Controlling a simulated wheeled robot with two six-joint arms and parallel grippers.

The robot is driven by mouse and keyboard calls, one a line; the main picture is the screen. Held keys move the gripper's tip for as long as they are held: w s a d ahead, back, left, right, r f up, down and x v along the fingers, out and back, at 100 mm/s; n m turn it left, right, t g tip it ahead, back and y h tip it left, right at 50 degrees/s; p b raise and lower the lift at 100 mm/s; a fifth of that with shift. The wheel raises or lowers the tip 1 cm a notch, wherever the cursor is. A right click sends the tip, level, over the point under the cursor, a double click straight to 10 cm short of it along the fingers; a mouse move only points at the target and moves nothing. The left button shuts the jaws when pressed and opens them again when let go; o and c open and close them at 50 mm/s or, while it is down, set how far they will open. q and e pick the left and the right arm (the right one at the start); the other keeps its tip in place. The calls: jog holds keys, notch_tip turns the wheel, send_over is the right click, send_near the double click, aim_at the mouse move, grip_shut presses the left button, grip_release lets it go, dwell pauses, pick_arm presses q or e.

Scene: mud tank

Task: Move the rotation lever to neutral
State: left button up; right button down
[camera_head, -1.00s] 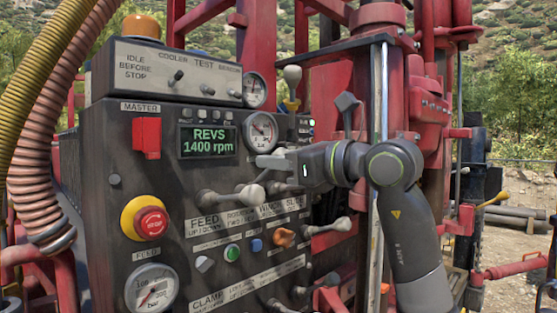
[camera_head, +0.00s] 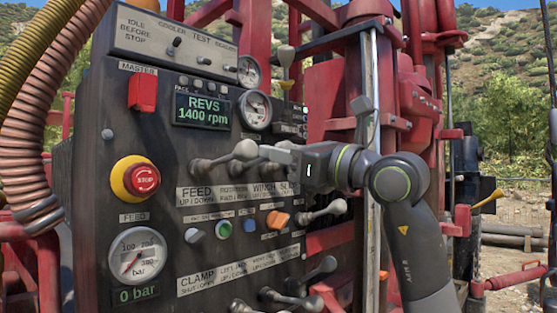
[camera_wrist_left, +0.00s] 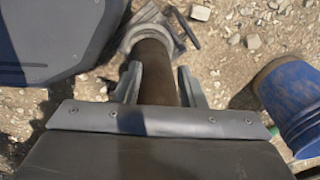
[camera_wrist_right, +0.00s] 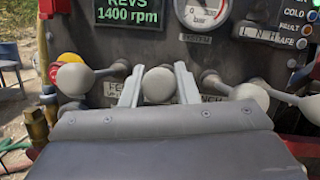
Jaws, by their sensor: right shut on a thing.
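The control panel (camera_head: 110,200) carries a row of levers with pale round knobs. My right gripper (camera_head: 268,155) is at this row, just behind and right of the feed lever's knob (camera_head: 245,150). In the right wrist view, my right gripper's fingers (camera_wrist_right: 158,85) close on both sides of the rotation lever's knob (camera_wrist_right: 158,84). The feed lever's knob (camera_wrist_right: 75,79) is left of it, apart from the fingers. In the head view the rotation lever is largely hidden by the gripper. My left gripper (camera_wrist_left: 160,80) shows only in its wrist view, with its fingers apart above the ground.
Another lever knob (camera_wrist_right: 248,96) stands close to the right of the gripper. In the head view, a further lever (camera_head: 336,208) and the clamp levers (camera_head: 325,265) sit lower. A red stop button (camera_head: 143,180) is at left. A blue container (camera_wrist_left: 295,100) stands near my left gripper.

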jog(key=shift+f, duration=0.2)
jog(key=c, duration=1.1)
grip_release()
jog(key=shift+s+r, duration=0.1)
jog(key=shift+d, duration=0.1)
jog(key=shift+s+d, duration=0.1)
jog(key=shift+d, duration=0.05)
jog(key=shift+b+v, duration=2.9)
jog(key=shift+v, duration=5.6)
